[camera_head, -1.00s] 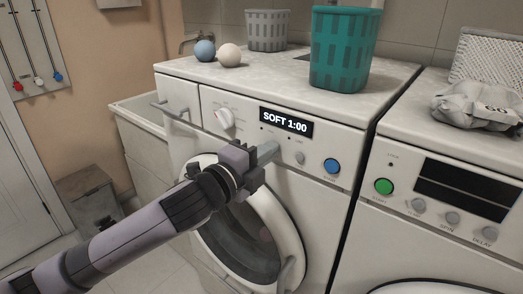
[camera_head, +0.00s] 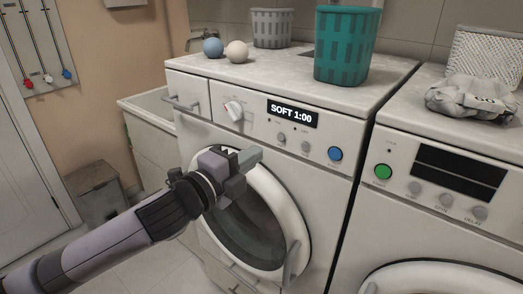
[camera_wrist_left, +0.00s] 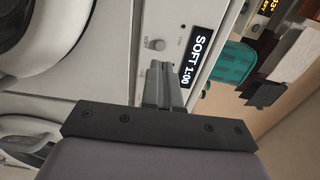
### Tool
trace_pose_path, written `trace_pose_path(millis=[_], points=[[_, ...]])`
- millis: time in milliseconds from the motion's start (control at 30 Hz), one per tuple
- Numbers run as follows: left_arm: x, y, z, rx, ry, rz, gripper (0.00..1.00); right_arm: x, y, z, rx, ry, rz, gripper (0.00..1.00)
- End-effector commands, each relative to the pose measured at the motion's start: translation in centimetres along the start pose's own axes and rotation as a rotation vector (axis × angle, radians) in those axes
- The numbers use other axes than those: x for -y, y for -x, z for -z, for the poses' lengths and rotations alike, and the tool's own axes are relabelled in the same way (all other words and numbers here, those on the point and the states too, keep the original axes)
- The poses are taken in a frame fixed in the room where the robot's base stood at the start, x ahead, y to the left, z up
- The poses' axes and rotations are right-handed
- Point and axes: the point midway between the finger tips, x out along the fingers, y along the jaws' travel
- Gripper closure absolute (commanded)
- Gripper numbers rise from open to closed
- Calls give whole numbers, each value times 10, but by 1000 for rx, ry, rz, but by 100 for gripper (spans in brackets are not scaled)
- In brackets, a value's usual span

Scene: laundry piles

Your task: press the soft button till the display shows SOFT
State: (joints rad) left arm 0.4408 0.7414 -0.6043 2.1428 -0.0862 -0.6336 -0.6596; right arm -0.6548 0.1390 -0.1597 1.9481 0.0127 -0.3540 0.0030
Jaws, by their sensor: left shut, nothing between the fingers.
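The left machine's display (camera_head: 292,113) reads "SOFT 1:00" in white on black. It also shows sideways in the left wrist view (camera_wrist_left: 195,57). Below the display are small grey buttons (camera_head: 281,138) and, to their right, a blue button (camera_head: 335,154). My left gripper (camera_head: 255,156) is shut and empty, in front of the machine below and left of the grey buttons, apart from the panel. In the left wrist view its closed fingers (camera_wrist_left: 161,82) point towards the panel. My right gripper is not in view.
The white dial (camera_head: 233,110) is left of the display. The round door (camera_head: 255,220) is below my gripper. A teal basket (camera_head: 345,50), a grey basket (camera_head: 272,28) and two balls (camera_head: 237,51) stand on top. A second machine with a green button (camera_head: 383,172) is at right.

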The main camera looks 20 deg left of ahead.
Motion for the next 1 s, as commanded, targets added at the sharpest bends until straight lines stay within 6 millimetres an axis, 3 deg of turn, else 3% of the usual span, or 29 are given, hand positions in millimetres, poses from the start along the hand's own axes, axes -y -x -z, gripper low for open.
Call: trace_pose_path(millis=[200, 400, 1000], points=[[-3, 39, 0, -1, -1, -4, 100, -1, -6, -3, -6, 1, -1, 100], [-2, 59, 0, -1, 0, -2, 100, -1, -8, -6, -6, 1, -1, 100], [0, 65, 1, -1, 1, -1, 100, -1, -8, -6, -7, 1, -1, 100]])
